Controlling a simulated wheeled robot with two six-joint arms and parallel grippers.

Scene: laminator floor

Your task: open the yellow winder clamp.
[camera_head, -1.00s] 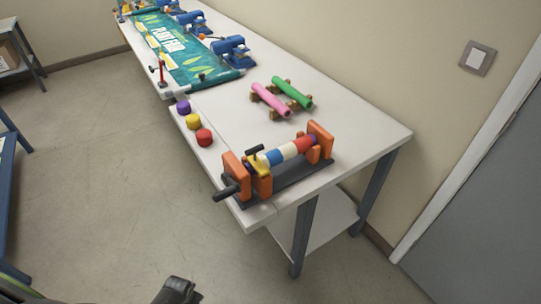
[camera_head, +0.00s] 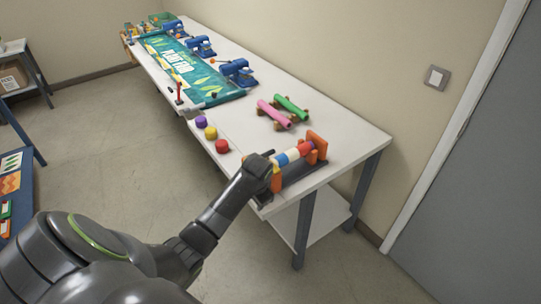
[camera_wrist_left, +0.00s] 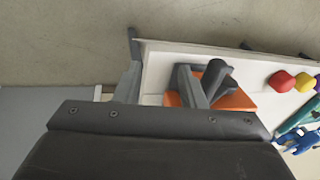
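The winder stands at the near end of the white table, with an orange end block (camera_head: 317,146) and a roll banded in red, white and blue (camera_head: 293,154). My left gripper (camera_head: 259,166) is at the winder's near end and covers the place of the yellow clamp, so I cannot make out the clamp's position. In the left wrist view, the two grey fingers (camera_wrist_left: 160,78) stand apart with bare white tabletop between them. There, the orange near block (camera_wrist_left: 238,100) and a dark handle (camera_wrist_left: 217,76) are beside the right finger. Contact cannot be told. My right gripper is out of view.
Purple, yellow and red round pieces (camera_head: 221,146) line the table's left edge. Pink and green rolls (camera_head: 290,107) lie on a rack behind the winder. Blue machines (camera_head: 237,72) and a green banner (camera_head: 192,72) are farther back. A blue table is at left.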

